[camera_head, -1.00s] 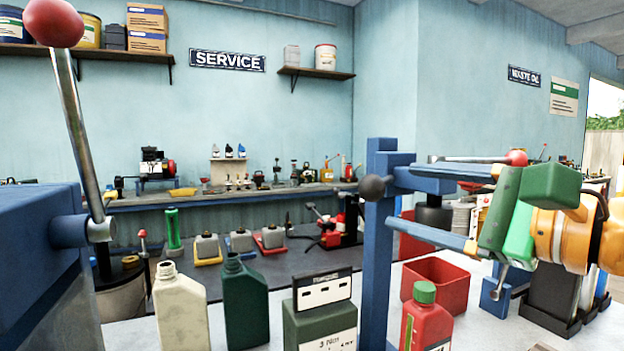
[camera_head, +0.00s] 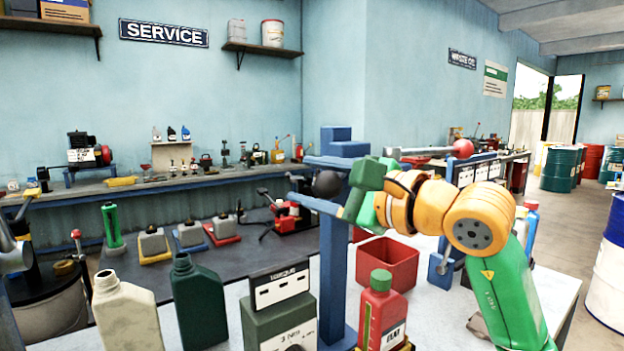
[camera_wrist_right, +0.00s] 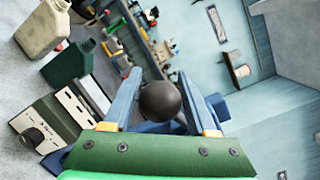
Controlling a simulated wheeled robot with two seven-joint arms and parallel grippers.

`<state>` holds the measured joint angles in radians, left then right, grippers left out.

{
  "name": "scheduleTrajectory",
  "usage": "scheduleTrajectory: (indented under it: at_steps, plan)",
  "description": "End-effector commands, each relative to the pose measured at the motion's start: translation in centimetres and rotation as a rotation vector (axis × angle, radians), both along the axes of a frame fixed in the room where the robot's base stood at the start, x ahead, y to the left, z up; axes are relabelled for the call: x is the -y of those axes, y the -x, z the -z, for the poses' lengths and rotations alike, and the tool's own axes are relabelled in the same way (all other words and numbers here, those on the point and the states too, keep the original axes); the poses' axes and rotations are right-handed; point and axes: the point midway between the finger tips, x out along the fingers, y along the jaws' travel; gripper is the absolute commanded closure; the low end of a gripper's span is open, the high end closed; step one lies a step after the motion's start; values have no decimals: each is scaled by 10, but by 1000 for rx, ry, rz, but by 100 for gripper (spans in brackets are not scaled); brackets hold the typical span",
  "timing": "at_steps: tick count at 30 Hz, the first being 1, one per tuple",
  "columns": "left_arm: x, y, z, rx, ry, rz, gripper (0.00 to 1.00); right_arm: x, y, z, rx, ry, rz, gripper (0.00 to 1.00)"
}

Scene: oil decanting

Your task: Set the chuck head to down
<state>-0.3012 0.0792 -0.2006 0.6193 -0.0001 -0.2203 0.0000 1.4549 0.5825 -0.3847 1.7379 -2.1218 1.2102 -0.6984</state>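A blue upright post (camera_head: 333,255) stands on the pale bench, with a blue block at its top. A black ball knob (camera_head: 327,184) sits at the post's upper part; its stem is mostly hidden. I cannot tell which part is the chuck head. My right gripper (camera_head: 298,177) reaches in from the right at knob height, its two blue fingers open, one above and one below the knob. In the right wrist view the black ball (camera_wrist_right: 160,100) lies between the fingers, with a small gap visible on each side. My left gripper is not in view.
A cream jug (camera_head: 125,315), a dark green jug (camera_head: 197,305), a green torque box (camera_head: 280,310) and a red bottle (camera_head: 382,308) stand close in front of the post. A red bin (camera_head: 387,268) is behind. A red-ball lever (camera_head: 463,148) is beyond my right arm.

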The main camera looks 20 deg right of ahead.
Motion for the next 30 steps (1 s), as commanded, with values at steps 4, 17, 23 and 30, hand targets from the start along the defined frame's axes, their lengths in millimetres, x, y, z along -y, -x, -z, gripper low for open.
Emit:
scheduleTrajectory:
  at_steps: [4, 17, 23, 30]
  plan:
    - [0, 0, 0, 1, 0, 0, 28, 0, 0, 0, 0, 0, 0, 86]
    - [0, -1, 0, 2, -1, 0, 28, 0, 0, -1, 1, 0, 1, 100]
    - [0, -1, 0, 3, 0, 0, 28, 0, 0, -1, 1, -1, 1, 100]
    - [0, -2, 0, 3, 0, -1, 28, 0, 0, -1, 2, -1, 0, 100]
